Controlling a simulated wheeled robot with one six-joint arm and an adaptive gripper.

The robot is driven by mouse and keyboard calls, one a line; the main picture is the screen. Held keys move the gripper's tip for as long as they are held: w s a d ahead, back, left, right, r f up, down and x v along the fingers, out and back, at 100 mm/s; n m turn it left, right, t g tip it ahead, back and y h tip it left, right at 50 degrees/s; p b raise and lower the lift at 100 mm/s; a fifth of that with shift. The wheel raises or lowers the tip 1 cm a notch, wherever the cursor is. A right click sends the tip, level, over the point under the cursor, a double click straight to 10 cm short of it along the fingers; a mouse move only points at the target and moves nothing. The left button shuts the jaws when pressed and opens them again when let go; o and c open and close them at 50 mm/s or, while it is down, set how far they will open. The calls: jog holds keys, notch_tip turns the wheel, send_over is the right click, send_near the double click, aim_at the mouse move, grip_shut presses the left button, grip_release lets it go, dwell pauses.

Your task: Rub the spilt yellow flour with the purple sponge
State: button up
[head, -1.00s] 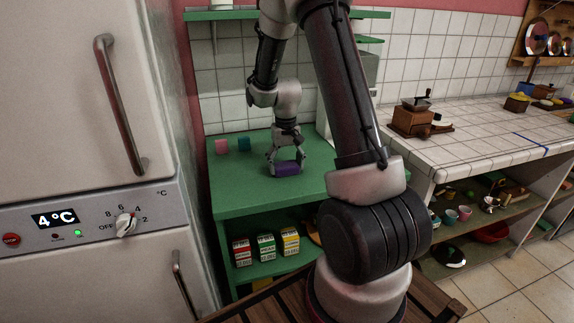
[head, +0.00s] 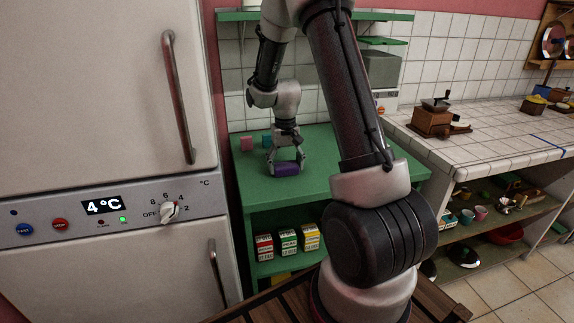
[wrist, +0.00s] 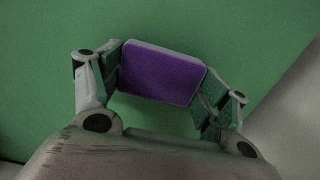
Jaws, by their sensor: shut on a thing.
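The purple sponge (head: 286,169) is in my gripper (head: 286,163), low over the green tabletop in the head view. In the wrist view the sponge (wrist: 160,73) sits between the two fingers of my gripper (wrist: 162,80), which are shut on its ends. I cannot tell whether the sponge touches the tabletop. I see no yellow flour in either view; part of the green top is hidden behind my arm.
The green cabinet top (head: 330,150) is mostly bare. A pink cup-like object (head: 246,143) and a teal one (head: 267,141) stand at its back left. Small boxes (head: 288,243) sit on the shelf below. A white fridge (head: 110,90) stands at left, a tiled counter (head: 490,135) at right.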

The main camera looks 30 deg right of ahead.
jog(key=shift+w+a, duration=0.1)
jog(key=shift+a, duration=0.3)
jog(key=shift+a+r, duration=0.15)
notch_tip(320, 180, up, 2)
jog(key=shift+w+r, duration=0.1)
jog(key=shift+r, duration=2.85)
